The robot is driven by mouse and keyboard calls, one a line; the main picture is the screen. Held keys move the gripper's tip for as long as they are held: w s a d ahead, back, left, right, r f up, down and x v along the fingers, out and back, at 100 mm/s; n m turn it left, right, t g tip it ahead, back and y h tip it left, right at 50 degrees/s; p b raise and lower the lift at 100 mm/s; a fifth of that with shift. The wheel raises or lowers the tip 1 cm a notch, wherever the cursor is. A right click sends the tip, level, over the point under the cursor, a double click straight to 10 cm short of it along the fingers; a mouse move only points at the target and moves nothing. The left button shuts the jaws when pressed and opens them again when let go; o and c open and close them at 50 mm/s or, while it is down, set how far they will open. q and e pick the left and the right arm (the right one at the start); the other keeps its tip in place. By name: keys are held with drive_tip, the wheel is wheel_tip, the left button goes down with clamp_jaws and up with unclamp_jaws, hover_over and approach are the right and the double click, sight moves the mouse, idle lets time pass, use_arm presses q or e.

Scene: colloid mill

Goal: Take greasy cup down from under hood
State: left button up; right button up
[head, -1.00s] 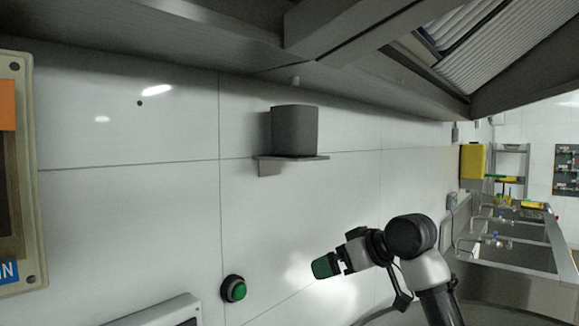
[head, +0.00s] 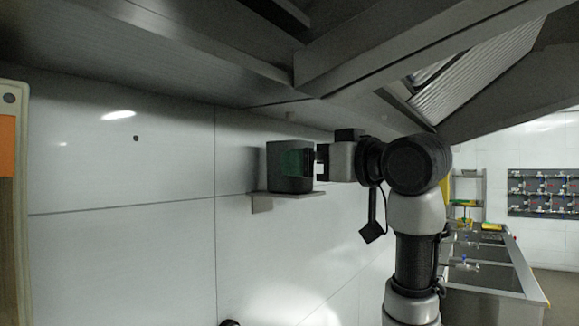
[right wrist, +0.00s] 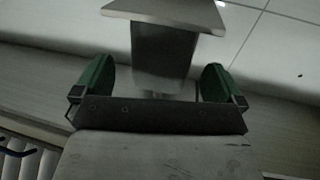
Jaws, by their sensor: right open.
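The dark grey cup (head: 275,168) stands upright on a small wall shelf (head: 262,197) under the hood (head: 200,75). My right gripper (head: 303,162) is at the cup's right side in the head view, level with its body. In the right wrist view the gripper (right wrist: 156,80) is open, with one green finger on each side. There the cup (right wrist: 163,50) appears upside down, between the fingers and partly ahead of them, with the shelf (right wrist: 165,12) above it. Contact between the fingers and the cup cannot be told. My left gripper is not in view.
The hood's edge and beams hang close above the cup and arm. A tiled wall (head: 120,250) stands behind. An orange-marked panel (head: 10,160) is at the far left. A counter (head: 490,275) and a rack (head: 545,193) stand at the far right.

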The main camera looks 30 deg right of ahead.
sight(277, 182)
drive_tip(key=w+p, duration=0.1)
drive_tip(key=w+a, duration=0.1)
drive_tip(key=w+p, duration=0.1)
drive_tip(key=shift+w+a+r+p, duration=0.2)
drive_tip(key=shift+w+r+p, duration=0.1)
drive_tip(key=shift+w, duration=0.1)
drive_tip(key=shift+w+f, duration=0.15)
drive_tip(key=shift+w, duration=0.45)
drive_tip(key=shift+w+f, duration=0.1)
drive_tip(key=shift+w, duration=0.1)
drive_tip(key=c, duration=1)
drive_tip(key=shift+o, duration=0.2)
